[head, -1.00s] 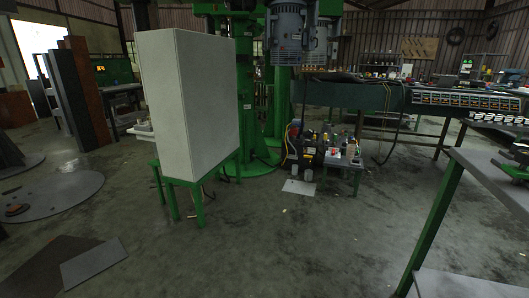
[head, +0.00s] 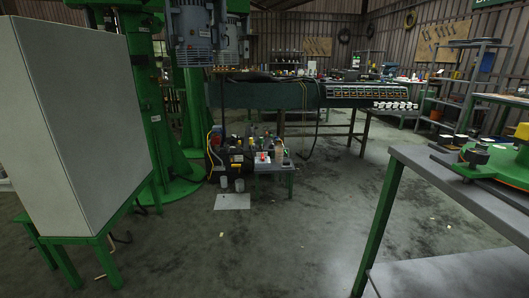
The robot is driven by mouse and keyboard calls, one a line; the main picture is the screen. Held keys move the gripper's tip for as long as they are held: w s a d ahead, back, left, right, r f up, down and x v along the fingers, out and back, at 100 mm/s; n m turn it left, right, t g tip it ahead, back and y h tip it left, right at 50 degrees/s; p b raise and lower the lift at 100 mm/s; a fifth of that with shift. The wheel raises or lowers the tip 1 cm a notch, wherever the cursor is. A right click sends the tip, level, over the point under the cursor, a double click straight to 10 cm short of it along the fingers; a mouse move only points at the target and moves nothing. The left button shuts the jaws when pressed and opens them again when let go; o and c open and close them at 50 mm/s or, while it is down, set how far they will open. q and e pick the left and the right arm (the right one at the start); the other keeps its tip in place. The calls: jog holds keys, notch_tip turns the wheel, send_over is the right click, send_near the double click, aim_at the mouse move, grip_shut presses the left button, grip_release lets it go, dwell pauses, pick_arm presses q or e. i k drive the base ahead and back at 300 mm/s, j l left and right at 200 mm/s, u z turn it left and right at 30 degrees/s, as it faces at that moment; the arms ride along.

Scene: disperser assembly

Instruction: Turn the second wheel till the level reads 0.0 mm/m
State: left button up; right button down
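No wheel or level can be made out clearly in the head view. A green machine (head: 150,110) with a large grey motor (head: 193,30) on it stands at the upper left, partly hidden by a pale grey cabinet. At its right foot is a cluster of small dark and coloured parts (head: 240,150), too small to tell apart. A yellow-green piece with a dark knob-like part (head: 476,154) lies on a grey-topped table at the right edge, cut off by the frame. Neither of my grippers is in view.
The pale grey cabinet (head: 85,120) on a green stand is close at the left. The grey-topped table (head: 440,172) with green legs stands close at the right. A long bench (head: 270,94) and shelves (head: 440,95) are farther back. The concrete floor (head: 240,250) between is open.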

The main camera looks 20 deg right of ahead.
aim_at(475, 156)
jog(key=i+z, duration=0.35)
jog(key=i, duration=0.2)
jog(key=i+z, duration=0.4)
jog(key=i+j+z, duration=0.35)
jog(key=i, duration=0.25)
jog(key=i+j+z, duration=0.1)
jog(key=i+z, duration=0.2)
jog(key=z, duration=0.15)
jog(key=i+j+z, duration=0.25)
jog(key=z, duration=0.2)
jog(key=i+j+z, duration=0.15)
jog(key=z, duration=0.3)
jog(key=i+j+z, duration=0.2)
jog(key=z, duration=0.25)
jog(key=i+j+z, duration=0.1)
jog(key=j+z, duration=0.15)
jog(key=z, duration=0.2)
jog(key=j+z, duration=0.4)
jog(key=i+j+z, duration=0.15)
jog(key=j+z, duration=0.3)
jog(key=i+j+z, duration=0.1)
jog(key=j+z, duration=0.15)
jog(key=z, duration=0.2)
jog(key=j+z, duration=0.35)
jog(key=j, duration=0.25)
